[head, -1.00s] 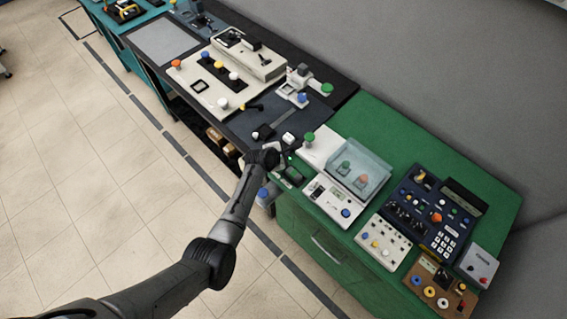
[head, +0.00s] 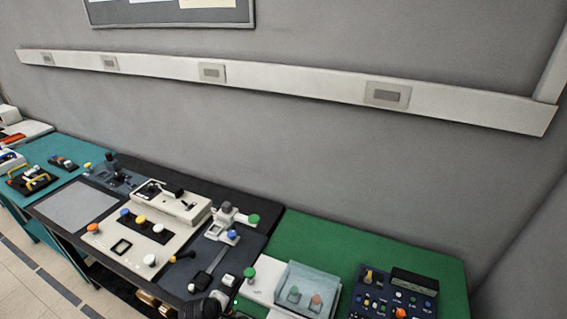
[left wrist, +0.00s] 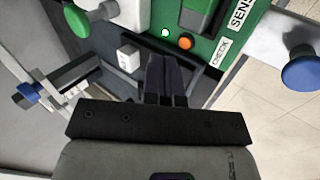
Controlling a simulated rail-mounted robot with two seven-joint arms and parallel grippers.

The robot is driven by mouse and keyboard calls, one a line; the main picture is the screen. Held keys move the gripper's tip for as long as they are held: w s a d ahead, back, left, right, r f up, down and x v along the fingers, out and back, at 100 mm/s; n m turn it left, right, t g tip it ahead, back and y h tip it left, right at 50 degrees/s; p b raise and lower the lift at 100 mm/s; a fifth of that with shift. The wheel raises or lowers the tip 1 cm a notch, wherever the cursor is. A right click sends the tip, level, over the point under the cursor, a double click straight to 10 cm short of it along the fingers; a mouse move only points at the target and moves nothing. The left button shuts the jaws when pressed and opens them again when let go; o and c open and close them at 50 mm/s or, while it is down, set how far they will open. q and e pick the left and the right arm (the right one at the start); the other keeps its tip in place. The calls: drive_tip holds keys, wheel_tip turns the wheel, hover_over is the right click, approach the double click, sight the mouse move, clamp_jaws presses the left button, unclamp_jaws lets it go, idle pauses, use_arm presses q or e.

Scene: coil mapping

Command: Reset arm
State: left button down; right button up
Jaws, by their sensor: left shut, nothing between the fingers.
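My left gripper shows in the left wrist view (left wrist: 167,78), its two dark fingers together and empty. They point towards the edge of a green panel (left wrist: 215,30) with a lit button, an orange button and the printed words "CHECK" and "SENS". A white block (left wrist: 129,59) is just left of the fingertips. In the head view, a dark part of my left arm shows at the bottom edge, by the dark bench, and the fingers are hard to make out there. I cannot tell whether the fingers touch anything. My right gripper is in neither view.
A beige control panel (head: 110,239) stands on the dark bench. On the green bench (head: 300,235) are a clear-covered box (head: 305,283) and a dark keypad panel (head: 385,300). A blue knob (left wrist: 302,70) is right of my left gripper. A wall rail (head: 290,84) runs behind.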

use_arm(q)
wheel_tip(320, 180, up, 15)
drive_tip(key=a+m+t+y, duration=0.1)
drive_tip(key=a+m, duration=0.1)
drive_tip(key=m, duration=0.6)
drive_tip(key=s+a+r+m+t+y, duration=0.15)
drive_tip(key=s+r+m, duration=0.35)
drive_tip(key=s, duration=0.5)
drive_tip(key=s+f+m+g, duration=0.1)
drive_tip(key=s+f+g, duration=0.35)
drive_tip(key=s, duration=1.05)
drive_tip(key=s+f+g, duration=0.1)
drive_tip(key=s+f, duration=0.6)
drive_tip(key=s, duration=0.8)
wheel_tip(320, 180, up, 18)
drive_tip(key=p, duration=1.7)
drive_tip(key=shift+s+p, duration=0.35)
drive_tip(key=shift+p, duration=0.05)
drive_tip(key=shift+d+y, duration=0.1)
drive_tip(key=shift+y, duration=0.15)
